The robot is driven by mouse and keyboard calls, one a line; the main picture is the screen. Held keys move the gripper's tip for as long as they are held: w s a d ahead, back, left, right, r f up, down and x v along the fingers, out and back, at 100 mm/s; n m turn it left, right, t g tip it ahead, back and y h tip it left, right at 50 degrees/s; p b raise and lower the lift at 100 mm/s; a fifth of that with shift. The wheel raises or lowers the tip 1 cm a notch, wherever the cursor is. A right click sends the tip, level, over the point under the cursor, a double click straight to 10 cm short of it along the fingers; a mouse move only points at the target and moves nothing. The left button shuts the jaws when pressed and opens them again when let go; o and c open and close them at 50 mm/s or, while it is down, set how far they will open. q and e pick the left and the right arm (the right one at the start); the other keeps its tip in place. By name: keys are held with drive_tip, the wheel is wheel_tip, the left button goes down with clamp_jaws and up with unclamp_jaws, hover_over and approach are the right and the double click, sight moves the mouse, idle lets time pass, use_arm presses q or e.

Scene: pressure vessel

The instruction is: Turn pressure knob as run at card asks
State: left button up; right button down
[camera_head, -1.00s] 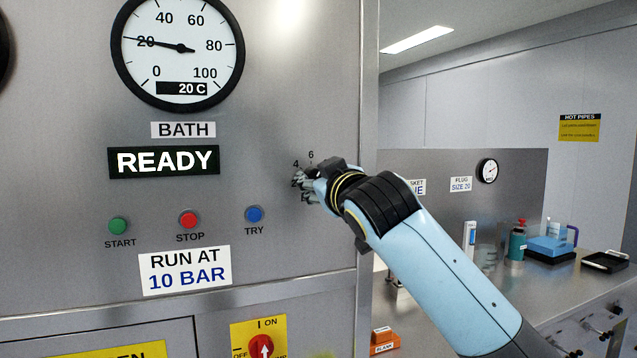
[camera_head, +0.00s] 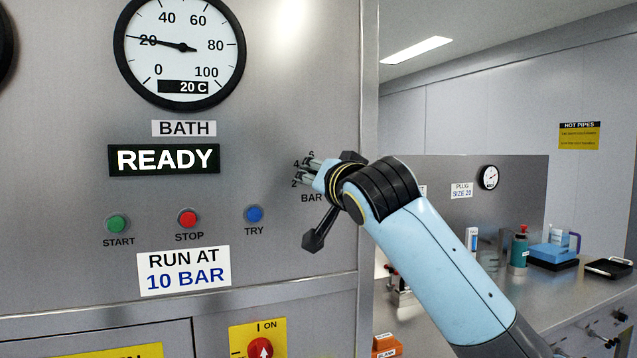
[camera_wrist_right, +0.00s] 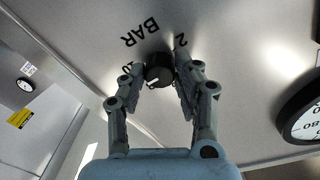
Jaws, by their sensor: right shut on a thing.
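The pressure knob (camera_wrist_right: 158,70) is a small black knob with a white mark, seen in the right wrist view. The mark lies towards the picture's lower left; which number it points to I cannot tell. My right gripper (camera_wrist_right: 160,72) is shut on the knob, one finger on each side. In the head view my right gripper (camera_head: 312,172) hides the knob; the numbers 2, 4 and 6 and the word BAR show around it. The run at card (camera_head: 184,270) reads "RUN AT 10 BAR". My left gripper is not in view.
The panel holds a bath gauge (camera_head: 180,50) at 20 C, a READY sign (camera_head: 164,159), and START (camera_head: 117,223), STOP (camera_head: 187,218) and TRY (camera_head: 254,214) buttons. A red switch (camera_head: 260,350) is below. A bench (camera_head: 545,290) with bottles stands at right.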

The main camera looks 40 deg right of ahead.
drive_tip(key=m, duration=0.4)
drive_tip(key=shift+f+m+b, duration=0.15)
drive_tip(key=shift+m+b, duration=0.15)
drive_tip(key=shift+b, duration=0.1)
idle(0.4)
drive_tip(key=c, duration=1)
unclamp_jaws()
drive_tip(key=shift+o, duration=0.2)
drive_tip(key=v, duration=0.7)
drive_tip(key=shift+s, duration=0.25)
